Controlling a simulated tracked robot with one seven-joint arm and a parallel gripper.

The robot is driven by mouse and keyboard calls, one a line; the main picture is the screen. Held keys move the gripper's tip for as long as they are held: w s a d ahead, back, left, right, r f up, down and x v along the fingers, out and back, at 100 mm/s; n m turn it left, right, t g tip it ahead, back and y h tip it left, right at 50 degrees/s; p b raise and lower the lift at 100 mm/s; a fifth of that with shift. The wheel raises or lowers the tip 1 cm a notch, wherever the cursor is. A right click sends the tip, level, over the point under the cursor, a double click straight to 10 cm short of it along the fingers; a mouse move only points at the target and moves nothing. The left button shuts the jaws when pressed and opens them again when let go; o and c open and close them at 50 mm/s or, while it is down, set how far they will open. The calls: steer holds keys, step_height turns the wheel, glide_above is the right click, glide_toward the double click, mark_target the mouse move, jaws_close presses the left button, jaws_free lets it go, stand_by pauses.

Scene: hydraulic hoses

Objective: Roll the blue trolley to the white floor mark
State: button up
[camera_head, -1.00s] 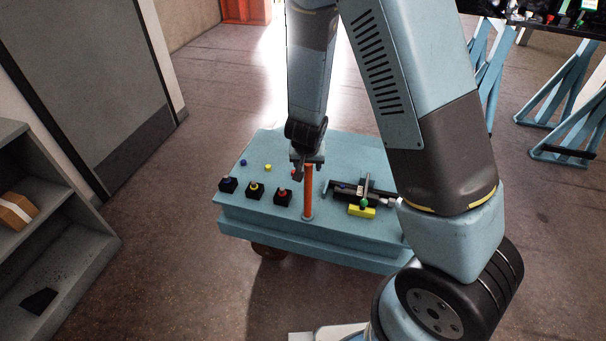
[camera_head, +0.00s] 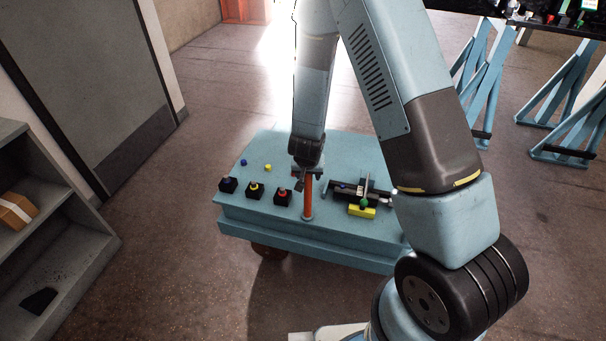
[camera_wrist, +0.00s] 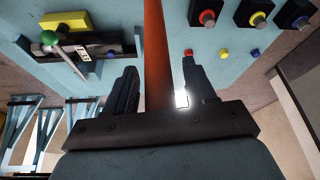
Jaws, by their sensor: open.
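The blue trolley (camera_head: 345,235) stands on the brown floor in front of me. An orange upright post (camera_head: 308,200) rises from its near side; it also shows in the wrist view (camera_wrist: 156,45). My gripper (camera_head: 303,184) is open at the top of the post. In the wrist view its two dark fingers (camera_wrist: 163,80) are on either side of the post, with gaps between. Several black blocks with coloured caps (camera_head: 255,190) and a black fitting with a green knob (camera_head: 362,200) are on the trolley top. I do not see the white floor mark.
A grey shelf (camera_head: 75,260) with an orange box (camera_head: 15,210) stands at the left, near a grey door (camera_head: 90,75). Blue trestles (camera_head: 570,105) stand at the back right. The floor (camera_head: 180,260) left of the trolley is clear.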

jaws_close()
stand_by(0.6)
